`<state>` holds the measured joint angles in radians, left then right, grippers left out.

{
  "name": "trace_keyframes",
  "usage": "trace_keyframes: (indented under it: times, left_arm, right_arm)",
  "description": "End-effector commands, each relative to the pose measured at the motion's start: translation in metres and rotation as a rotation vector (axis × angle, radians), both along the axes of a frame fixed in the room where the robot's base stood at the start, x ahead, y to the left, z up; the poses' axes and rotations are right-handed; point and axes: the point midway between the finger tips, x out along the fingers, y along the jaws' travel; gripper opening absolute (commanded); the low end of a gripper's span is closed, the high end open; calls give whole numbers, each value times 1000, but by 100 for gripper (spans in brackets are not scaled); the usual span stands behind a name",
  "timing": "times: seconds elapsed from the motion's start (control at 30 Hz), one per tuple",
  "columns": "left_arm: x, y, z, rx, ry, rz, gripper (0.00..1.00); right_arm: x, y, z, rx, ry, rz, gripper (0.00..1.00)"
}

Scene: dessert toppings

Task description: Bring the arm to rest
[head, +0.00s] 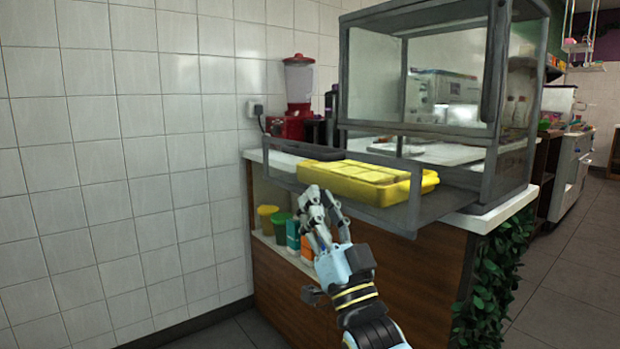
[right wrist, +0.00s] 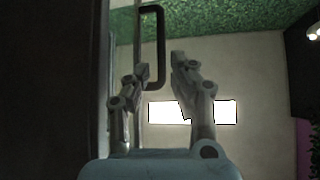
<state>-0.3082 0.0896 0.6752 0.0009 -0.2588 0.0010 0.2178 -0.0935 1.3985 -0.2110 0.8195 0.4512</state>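My right gripper (head: 321,196) reaches up in front of the wooden counter, with its fingertips just below and in front of the yellow tray in the head view. In the right wrist view its two fingers (right wrist: 162,72) stand apart with nothing between them, so it is open and empty. A dark loop-shaped handle (right wrist: 160,45) shows beyond the fingertips there; I cannot tell whether it is near them. My left gripper is not in view.
The glass case (head: 420,85) stands on the counter (head: 395,270), its low front frame around the yellow tray (head: 365,182). A red blender (head: 298,90) stands behind. Coloured tubs (head: 280,222) sit on a side shelf.

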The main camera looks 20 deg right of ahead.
Motion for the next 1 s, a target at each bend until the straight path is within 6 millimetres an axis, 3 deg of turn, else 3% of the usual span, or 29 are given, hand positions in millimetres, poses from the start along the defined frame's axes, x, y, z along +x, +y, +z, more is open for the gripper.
trace_keyframes:
  times: [0.2, 0.63, 0.73, 0.77, 0.87, 1.0]
  left_arm:
    - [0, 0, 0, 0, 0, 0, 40]
    - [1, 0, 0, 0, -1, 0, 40]
    - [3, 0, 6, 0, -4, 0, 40]
    - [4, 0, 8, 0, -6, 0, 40]
    - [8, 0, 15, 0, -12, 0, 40]
    - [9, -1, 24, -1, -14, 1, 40]
  right_arm:
    - [-12, -2, -11, 0, -1, 0, 23]
    - [-13, -2, -12, 0, 2, 0, 23]
    - [-22, -4, -27, -7, 40, -1, 23]
    - [-28, -5, -37, -13, 64, 0, 23]
    - [-44, -11, -92, -27, 198, 0, 23]
    - [-78, -26, -200, -63, 502, -27, 23]
